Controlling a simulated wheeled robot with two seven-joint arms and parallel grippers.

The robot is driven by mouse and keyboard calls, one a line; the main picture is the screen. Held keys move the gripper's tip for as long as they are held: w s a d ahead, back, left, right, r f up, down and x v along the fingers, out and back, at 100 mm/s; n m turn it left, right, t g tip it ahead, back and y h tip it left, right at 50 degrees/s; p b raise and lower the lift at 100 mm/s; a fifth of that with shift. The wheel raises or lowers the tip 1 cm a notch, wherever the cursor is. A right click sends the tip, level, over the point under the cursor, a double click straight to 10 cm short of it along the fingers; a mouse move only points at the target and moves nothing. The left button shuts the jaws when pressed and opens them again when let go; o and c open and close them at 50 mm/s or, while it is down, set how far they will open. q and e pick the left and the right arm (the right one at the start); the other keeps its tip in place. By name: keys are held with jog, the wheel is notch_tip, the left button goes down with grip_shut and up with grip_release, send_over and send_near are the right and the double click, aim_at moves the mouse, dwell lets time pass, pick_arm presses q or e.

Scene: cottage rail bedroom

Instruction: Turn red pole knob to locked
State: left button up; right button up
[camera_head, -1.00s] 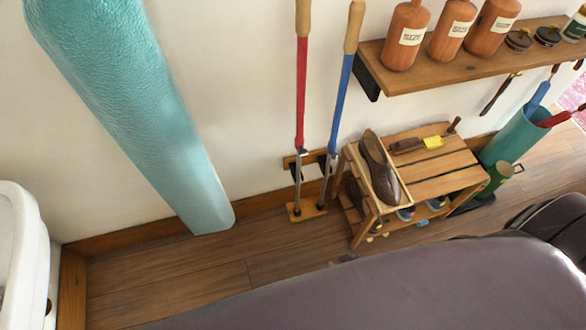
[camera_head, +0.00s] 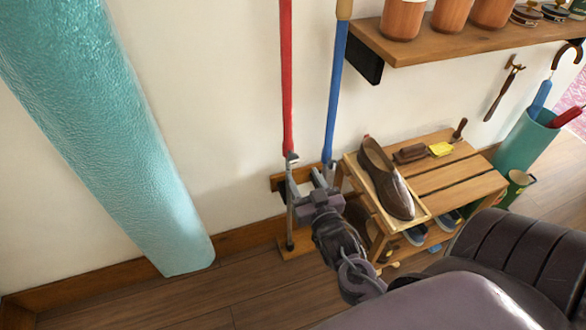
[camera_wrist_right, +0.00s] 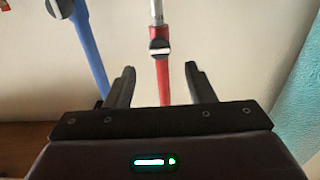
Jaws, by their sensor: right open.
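The red pole (camera_head: 287,80) stands upright by the wall, its lower end at a small wooden rack (camera_head: 278,184). Its dark knob with a pale bar (camera_wrist_right: 159,47) shows in the right wrist view, the bar lying roughly crosswise to the pole. My right gripper (camera_head: 306,184) is beside the lower pole, just below the knob in the head view. In the wrist view my open jaws (camera_wrist_right: 160,82) stand either side of the red pole (camera_wrist_right: 162,85), with the knob beyond the fingertips. I cannot tell whether a finger touches the pole. My left gripper is not in view.
A blue pole (camera_head: 334,105) with a similar knob (camera_wrist_right: 60,8) stands close on the right. A wooden bench with a shoe (camera_head: 386,178) is right of my gripper. A shelf (camera_head: 460,42) is above; a teal column-like thing (camera_head: 105,140) is left.

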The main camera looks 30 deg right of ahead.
aim_at(294, 159)
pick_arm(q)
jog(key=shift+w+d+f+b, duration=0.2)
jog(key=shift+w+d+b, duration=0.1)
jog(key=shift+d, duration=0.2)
pick_arm(e)
jog(key=x, duration=0.5)
jog(key=shift+w+d, duration=0.1)
jog(key=shift+w, duration=0.3)
jog(key=c, duration=1)
jog(key=shift+o, duration=0.2)
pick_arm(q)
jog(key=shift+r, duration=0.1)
